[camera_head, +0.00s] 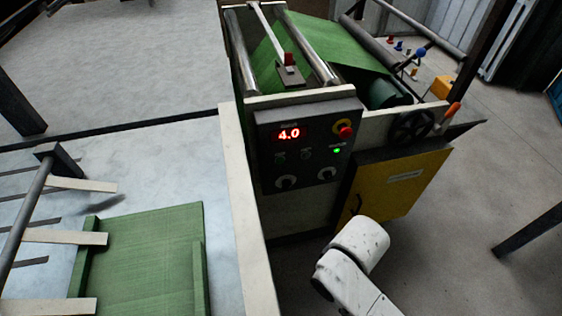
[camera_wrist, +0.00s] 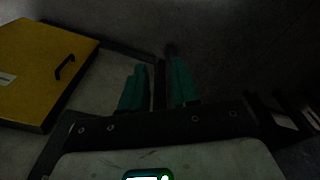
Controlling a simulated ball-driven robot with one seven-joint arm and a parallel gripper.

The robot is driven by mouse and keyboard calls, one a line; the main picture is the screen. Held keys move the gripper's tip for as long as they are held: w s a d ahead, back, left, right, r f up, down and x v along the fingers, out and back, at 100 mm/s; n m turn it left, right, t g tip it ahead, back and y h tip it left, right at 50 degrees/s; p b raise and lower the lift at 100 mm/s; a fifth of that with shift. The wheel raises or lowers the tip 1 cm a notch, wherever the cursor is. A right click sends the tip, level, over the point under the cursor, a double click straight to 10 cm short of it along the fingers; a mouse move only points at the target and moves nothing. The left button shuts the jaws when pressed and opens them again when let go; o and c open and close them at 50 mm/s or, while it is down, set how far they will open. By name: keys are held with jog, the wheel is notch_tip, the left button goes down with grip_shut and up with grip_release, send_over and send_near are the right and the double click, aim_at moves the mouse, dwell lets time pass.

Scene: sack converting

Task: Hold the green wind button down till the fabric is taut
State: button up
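The control panel (camera_head: 308,143) is on the front of the winding machine in the head view. Its red display reads 4.0. A small green light (camera_head: 337,150) glows at its right.
A yellow cabinet door (camera_head: 396,183) is below and right of the panel; it also shows in the wrist view (camera_wrist: 40,68). A red emergency stop (camera_head: 345,131) is at the panel's upper right. A handwheel (camera_head: 413,126) is further right. Open floor lies at the right.

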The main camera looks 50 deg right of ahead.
grip_shut()
dwell(1.4)
